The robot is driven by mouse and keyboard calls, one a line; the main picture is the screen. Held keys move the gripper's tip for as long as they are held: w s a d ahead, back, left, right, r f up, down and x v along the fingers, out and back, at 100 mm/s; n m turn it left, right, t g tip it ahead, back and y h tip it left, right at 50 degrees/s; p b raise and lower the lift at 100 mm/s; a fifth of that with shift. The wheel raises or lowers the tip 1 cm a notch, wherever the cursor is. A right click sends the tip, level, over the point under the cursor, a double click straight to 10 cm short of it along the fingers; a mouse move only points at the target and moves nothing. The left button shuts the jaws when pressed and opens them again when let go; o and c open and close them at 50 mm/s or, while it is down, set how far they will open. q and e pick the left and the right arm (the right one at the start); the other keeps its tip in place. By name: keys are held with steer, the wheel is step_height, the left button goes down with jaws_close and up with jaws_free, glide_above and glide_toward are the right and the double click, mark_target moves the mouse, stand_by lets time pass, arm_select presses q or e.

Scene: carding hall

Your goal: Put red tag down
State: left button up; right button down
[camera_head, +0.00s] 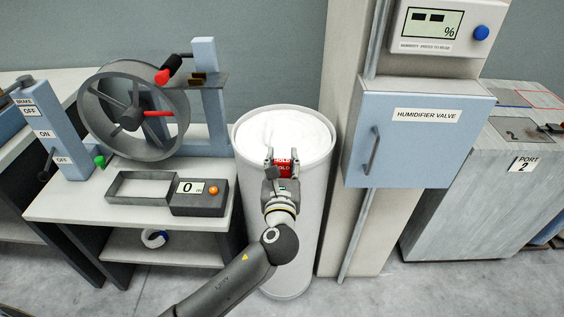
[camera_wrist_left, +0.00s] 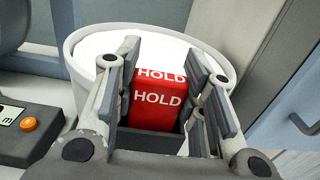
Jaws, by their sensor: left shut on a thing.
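The red tag (camera_head: 282,167) with white HOLD lettering is between the fingers of my left gripper (camera_head: 283,158). In the left wrist view the red tag (camera_wrist_left: 157,100) fills the space between the two finger pads of the left gripper (camera_wrist_left: 165,85), which is shut on it. The tag is over the near part of the tall white can (camera_head: 322,150), which is filled with white material (camera_head: 285,128). I cannot tell whether the tag touches that material or the can's rim. The right gripper is not in view.
Left of the can, a bench (camera_head: 65,203) carries a wheel (camera_head: 105,118), an empty tray (camera_head: 150,174) and a counter box (camera_head: 213,202). Right of it stand a pillar with the humidifier valve cabinet (camera_head: 425,150) and a grey unit marked PORT 2 (camera_head: 460,200).

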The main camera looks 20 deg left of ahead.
arm_select(q)
steer(key=shift+f, duration=0.15)
steer(key=o, duration=1)
